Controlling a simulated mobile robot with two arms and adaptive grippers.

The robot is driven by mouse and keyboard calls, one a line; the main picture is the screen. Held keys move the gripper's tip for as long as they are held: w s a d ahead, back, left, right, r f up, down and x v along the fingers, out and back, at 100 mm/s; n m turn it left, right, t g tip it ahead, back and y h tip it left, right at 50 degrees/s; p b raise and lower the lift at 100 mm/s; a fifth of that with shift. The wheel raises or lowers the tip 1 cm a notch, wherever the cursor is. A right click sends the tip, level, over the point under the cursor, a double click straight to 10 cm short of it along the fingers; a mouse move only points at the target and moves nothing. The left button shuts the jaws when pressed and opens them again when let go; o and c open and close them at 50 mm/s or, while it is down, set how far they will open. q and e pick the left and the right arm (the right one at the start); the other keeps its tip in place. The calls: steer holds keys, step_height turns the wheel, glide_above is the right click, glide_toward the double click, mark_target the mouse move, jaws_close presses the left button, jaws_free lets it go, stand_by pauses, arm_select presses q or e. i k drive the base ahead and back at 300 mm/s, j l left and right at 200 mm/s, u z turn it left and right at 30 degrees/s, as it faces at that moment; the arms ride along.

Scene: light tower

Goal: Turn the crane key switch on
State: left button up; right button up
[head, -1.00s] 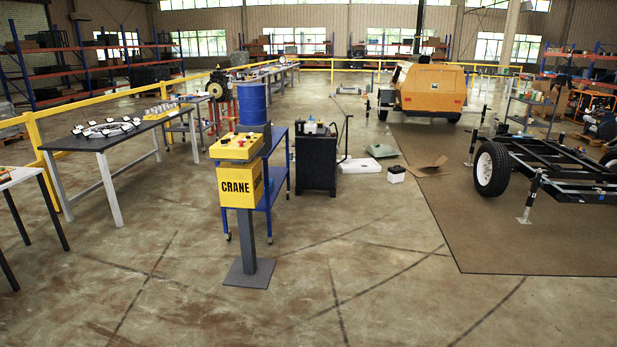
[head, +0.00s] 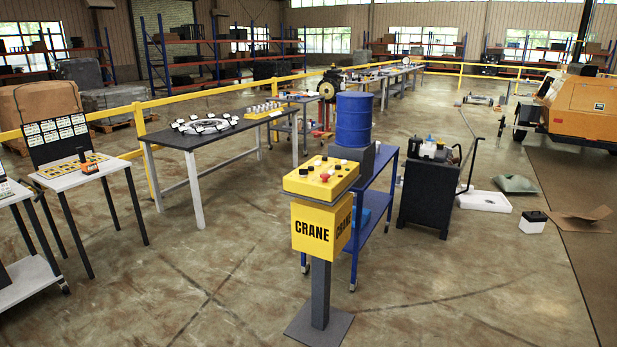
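The crane control stand (head: 318,240) is a yellow box marked CRANE on a grey post with a flat square base. Its sloped yellow top panel (head: 308,184) carries several small buttons and knobs, including a red one (head: 324,177). The key switch is too small to tell apart from the other controls, and its position cannot be read. The stand is upright, a little right of the middle of the head view, some way off. Neither of my grippers shows in the head view.
A blue cart (head: 374,206) with a blue drum (head: 353,119) stands just behind the crane stand. A dark cabinet (head: 424,196) is to its right. A long dark table (head: 203,136) and a small white table (head: 83,174) are at left. The floor in front is clear.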

mark_target(303, 172)
steer(key=i+j+z, duration=0.15)
steer(key=i, duration=0.3)
steer(key=i+j+z, duration=0.15)
steer(key=i+j, duration=0.15)
steer(key=i, duration=0.15)
steer(key=i+j+z, duration=0.2)
steer(key=i+j, duration=0.15)
steer(key=i, duration=0.1)
